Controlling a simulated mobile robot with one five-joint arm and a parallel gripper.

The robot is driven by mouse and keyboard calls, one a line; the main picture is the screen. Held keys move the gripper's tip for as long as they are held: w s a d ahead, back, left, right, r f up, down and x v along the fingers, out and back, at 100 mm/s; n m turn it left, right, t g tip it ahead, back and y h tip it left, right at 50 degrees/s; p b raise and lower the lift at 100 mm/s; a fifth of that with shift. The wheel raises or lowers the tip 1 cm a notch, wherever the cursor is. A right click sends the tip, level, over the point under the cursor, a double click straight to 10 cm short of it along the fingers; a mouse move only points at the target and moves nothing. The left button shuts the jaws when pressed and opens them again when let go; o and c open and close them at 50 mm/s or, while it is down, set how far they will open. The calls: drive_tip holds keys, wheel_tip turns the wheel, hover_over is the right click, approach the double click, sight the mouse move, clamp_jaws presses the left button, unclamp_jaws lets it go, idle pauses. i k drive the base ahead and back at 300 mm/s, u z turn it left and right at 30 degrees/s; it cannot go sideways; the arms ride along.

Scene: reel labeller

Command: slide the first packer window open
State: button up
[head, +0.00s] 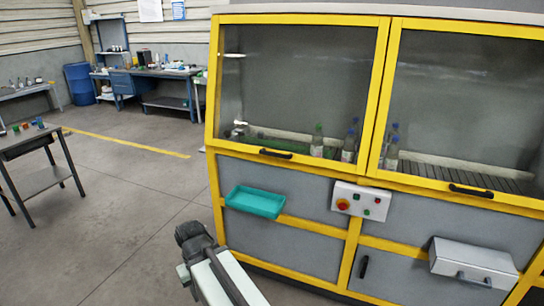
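The packer machine has two yellow-framed windows side by side. The left window (300,85) and the right window (470,110) both look closed, each with a black handle low on its frame: the left handle (276,153) and the right handle (471,191). Bottles (317,142) with green and blue caps stand behind the glass. My arm shows at the bottom centre, with its dark end (192,238) in front of the machine's lower left, below the left handle and apart from it. I cannot make out the fingers or whether my gripper is open.
A teal tray (255,203) and a control box (361,201) with a red button stick out from the machine front. A silver box (472,262) juts out at lower right. A small table (40,178) stands at left; the floor between is clear.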

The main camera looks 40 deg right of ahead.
sight(382, 23)
drive_tip(key=i, duration=1)
